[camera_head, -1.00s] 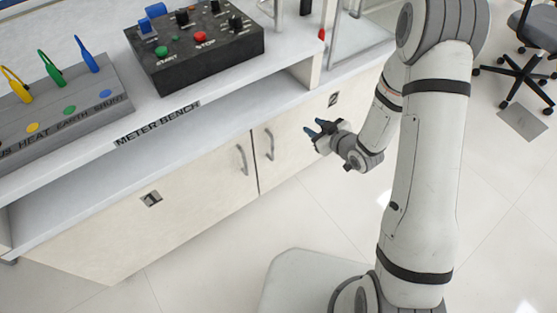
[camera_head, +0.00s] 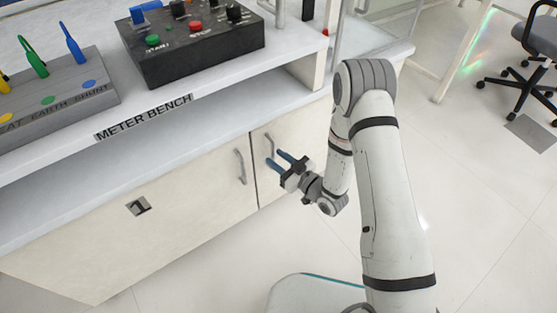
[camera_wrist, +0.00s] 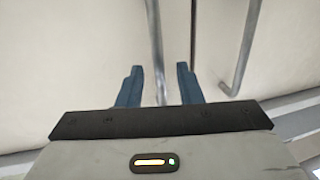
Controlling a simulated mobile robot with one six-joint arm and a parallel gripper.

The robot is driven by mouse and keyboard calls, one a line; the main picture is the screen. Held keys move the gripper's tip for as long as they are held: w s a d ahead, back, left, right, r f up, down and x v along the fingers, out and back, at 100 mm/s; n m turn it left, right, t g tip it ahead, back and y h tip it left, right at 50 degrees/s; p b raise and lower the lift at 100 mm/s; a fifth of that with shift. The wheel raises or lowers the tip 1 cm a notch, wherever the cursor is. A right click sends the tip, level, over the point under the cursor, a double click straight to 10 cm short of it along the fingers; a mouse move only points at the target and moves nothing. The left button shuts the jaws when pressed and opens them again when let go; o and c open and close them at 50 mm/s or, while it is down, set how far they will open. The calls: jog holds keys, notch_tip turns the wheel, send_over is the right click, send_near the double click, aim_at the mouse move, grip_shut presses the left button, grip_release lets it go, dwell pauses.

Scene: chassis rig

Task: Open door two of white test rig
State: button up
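The white test rig is a bench with two cream doors below. Door one (camera_head: 190,215), marked 1, is on the left. Door two (camera_head: 290,130) is to its right, partly behind my arm, its number hidden. Both doors look closed. Door two's upright metal handle (camera_head: 268,143) is close to the seam. My gripper (camera_head: 274,156) is open, with blue fingertips by this handle's lower end. In the wrist view, my gripper (camera_wrist: 159,70) has a handle bar (camera_wrist: 155,45) between its fingers in the picture. Contact cannot be told.
Door one's handle (camera_head: 241,166) stands close on the left of the seam. The bench top carries a black control box (camera_head: 195,45) and a grey terminal block (camera_head: 60,95). Open floor (camera_head: 460,210) lies to the right; an office chair (camera_head: 535,60) is far off.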

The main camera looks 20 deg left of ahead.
jog(key=shift+w+a, duration=0.3)
jog(key=shift+a, duration=0.15)
jog(key=shift+c, duration=0.3)
grip_shut()
